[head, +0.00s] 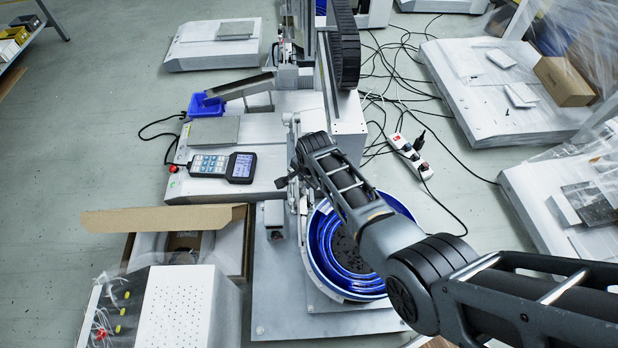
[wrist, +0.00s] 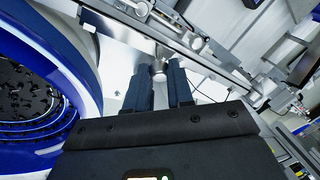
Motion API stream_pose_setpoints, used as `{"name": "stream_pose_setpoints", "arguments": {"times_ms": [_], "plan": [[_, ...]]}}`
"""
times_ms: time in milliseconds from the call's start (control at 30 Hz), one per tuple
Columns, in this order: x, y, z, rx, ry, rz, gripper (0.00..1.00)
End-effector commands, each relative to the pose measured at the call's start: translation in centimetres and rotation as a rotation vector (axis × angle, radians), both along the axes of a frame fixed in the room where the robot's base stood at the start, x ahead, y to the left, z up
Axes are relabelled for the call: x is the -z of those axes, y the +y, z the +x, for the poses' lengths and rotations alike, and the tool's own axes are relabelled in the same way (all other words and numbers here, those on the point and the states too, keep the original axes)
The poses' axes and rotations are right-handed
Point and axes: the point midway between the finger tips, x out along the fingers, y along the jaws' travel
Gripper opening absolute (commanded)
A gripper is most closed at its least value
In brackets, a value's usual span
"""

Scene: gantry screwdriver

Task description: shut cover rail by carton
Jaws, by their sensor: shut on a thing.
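The open carton (head: 165,220) lies on the floor at left, one flap raised. A narrow metal rail (head: 297,168) stands between it and the blue feeder bowl (head: 316,235); I take it for the cover rail. In the wrist view a long metal rail (wrist: 205,62) runs diagonally across the upper right. My gripper (wrist: 160,72) has its two dark fingers closed around a small round metal knob (wrist: 158,67) beside this rail. In the head view my arm partly hides the bowl and rail, and the finger contact does not show clearly.
A handheld controller (head: 222,166) lies on the white machine base near a blue bin (head: 205,104). A white perforated box (head: 185,310) stands at lower left. A power strip (head: 410,156) and cables lie to the right.

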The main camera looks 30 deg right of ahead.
Motion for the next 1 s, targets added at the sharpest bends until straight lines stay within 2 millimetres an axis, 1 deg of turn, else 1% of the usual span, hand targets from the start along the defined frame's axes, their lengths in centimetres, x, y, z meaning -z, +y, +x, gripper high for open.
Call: {"name": "stream_pose_setpoints", "arguments": {"times_ms": [100, 500, 700, 1000], "plan": [[0.2, 0.7, 0.2, -0.005, 0.034, -0.081, 0.0], [0.6, 2.0, 0.8, -0.001, 0.133, -0.322, 0.0], [0.6, 2.2, 0.9, -0.001, 0.161, -0.387, 0.0], [0.4, 2.3, 0.9, 0.0, 0.172, -0.411, 0.0]]}}
